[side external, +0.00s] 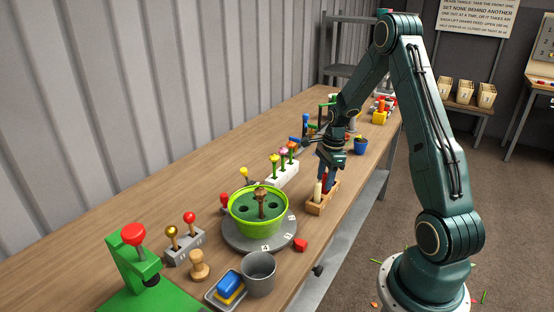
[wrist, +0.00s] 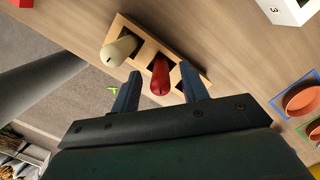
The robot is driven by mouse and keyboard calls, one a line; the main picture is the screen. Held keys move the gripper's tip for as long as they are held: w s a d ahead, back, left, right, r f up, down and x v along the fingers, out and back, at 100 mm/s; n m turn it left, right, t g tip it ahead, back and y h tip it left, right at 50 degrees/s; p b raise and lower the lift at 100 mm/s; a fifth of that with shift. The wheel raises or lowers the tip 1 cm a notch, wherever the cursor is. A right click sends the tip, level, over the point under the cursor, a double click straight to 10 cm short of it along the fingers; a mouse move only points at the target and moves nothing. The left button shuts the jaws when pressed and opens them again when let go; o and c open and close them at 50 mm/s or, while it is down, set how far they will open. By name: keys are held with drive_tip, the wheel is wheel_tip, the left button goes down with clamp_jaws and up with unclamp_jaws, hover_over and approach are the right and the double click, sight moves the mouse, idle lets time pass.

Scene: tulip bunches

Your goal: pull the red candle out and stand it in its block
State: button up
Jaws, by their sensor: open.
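The red candle (wrist: 160,76) stands in the middle opening of a light wooden block (wrist: 145,38), pointing toward the wrist camera. A cream candle (wrist: 121,49) is in the opening to its left, and it also shows in the side view (side external: 318,191). The opening on the right is partly hidden by a finger. My gripper (wrist: 159,80) is open, with one finger on each side of the red candle; I cannot tell whether either touches it. In the side view my gripper (side external: 326,180) is low over the wooden block (side external: 316,209), and the red candle is mostly hidden there.
A lime-green pot (side external: 258,222) on a grey turntable (side external: 234,243) stands in front of the block. A white rack with flowers (side external: 284,174) is to the left. A small blue pot (side external: 360,146) is behind. The block is near the table's right edge.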

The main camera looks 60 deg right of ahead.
wheel_tip(320, 180, up, 13)
drive_tip(key=s+d, duration=0.1)
drive_tip(key=shift+f, duration=0.15)
idle(0.3)
idle(0.5)
drive_tip(key=s+a+r+n+t+h, duration=0.1)
drive_tip(key=a+r+n, duration=0.5)
drive_tip(key=a, duration=0.3)
drive_tip(key=s+a+r+n+t, duration=0.1)
drive_tip(key=s+a+r+n, duration=0.1)
drive_tip(key=a+r+n, duration=0.55)
drive_tip(key=s+a+n+t, duration=0.2)
drive_tip(key=s+a+n, duration=0.9)
drive_tip(key=a+n, duration=0.1)
drive_tip(key=shift+s+a+f+n+t, duration=0.3)
drive_tip(key=shift+s+a+f+n, duration=0.05)
drive_tip(key=shift+s+a+f, duration=0.1)
